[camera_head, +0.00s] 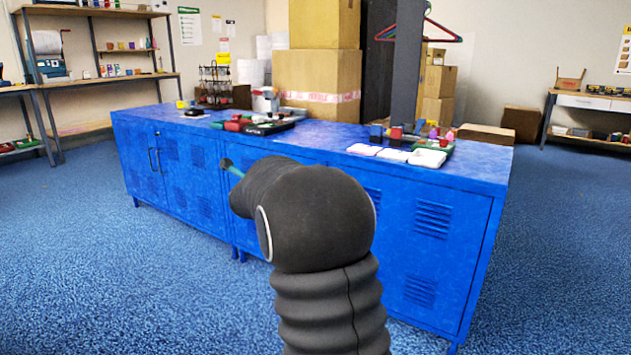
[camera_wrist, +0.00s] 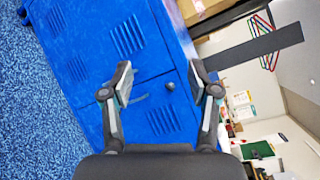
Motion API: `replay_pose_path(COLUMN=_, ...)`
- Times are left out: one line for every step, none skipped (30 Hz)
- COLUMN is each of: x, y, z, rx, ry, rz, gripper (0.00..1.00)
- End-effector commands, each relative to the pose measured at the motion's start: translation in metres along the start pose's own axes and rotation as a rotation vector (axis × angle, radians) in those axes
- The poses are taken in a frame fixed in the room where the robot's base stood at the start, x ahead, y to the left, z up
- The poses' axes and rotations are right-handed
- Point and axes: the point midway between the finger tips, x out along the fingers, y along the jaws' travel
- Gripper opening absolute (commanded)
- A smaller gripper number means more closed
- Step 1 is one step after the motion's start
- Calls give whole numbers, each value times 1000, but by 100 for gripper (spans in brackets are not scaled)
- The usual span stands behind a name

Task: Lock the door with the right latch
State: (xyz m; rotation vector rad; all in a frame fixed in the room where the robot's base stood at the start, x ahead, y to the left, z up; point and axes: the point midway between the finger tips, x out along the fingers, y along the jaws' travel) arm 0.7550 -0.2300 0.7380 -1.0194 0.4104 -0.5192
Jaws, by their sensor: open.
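My gripper (camera_wrist: 161,80) is open and empty in the wrist view, its two dark fingers spread in front of the blue cabinet (camera_wrist: 85,30). The fingers appear apart from both. The wrist picture is turned on its side. In the head view, my arm hides most of the gripper and part of the cabinet front. I cannot tell which latch the knob is.
Small trays (camera_head: 428,158) and parts lie on the cabinet top. Large cartons (camera_head: 318,75) stand behind it. A grey post (camera_head: 404,70) with coloured hangers (camera_head: 427,28) rises there. The blue carpet (camera_head: 90,260) is clear in front.

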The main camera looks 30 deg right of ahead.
Motion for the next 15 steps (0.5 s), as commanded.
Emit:
replay_pose_path(x=22, y=7, z=-20, rx=86, ry=62, rz=-52, gripper=60)
replay_pose_path(x=32, y=8, z=-31, rx=140, ry=95, rz=-86, gripper=60)
replay_pose_path(x=44, y=10, z=-45, rx=206, ry=137, rz=-133, gripper=60)
replay_pose_path(x=52, y=12, z=-56, rx=252, ry=166, rz=-168, gripper=60)
replay_pose_path(x=58, y=13, z=-67, rx=295, ry=193, rz=-203, gripper=60)
replay_pose_path(x=65, y=16, z=-80, rx=347, ry=226, rz=-246, gripper=60)
replay_pose_path(x=70, y=18, z=-89, rx=382, ry=248, rz=-277, gripper=60)
replay_pose_path(x=73, y=20, z=-97, rx=412, ry=267, rz=-305, gripper=60)
replay_pose_path(x=77, y=22, z=-107, rx=447, ry=289, rz=-338, gripper=60)
replay_pose_path(x=79, y=24, z=-114, rx=470, ry=303, rz=-362, gripper=60)
replay_pose_path(x=81, y=25, z=-120, rx=489, ry=315, rz=-381, gripper=60)
replay_pose_path(x=83, y=26, z=-126, rx=509, ry=328, rz=-403, gripper=60)
replay_pose_path(x=84, y=27, z=-130, rx=521, ry=336, rz=-416, gripper=60)
replay_pose_path(x=84, y=28, z=-133, rx=531, ry=342, rz=-426, gripper=60)
replay_pose_path(x=86, y=28, z=-135, rx=540, ry=347, rz=-436, gripper=60)
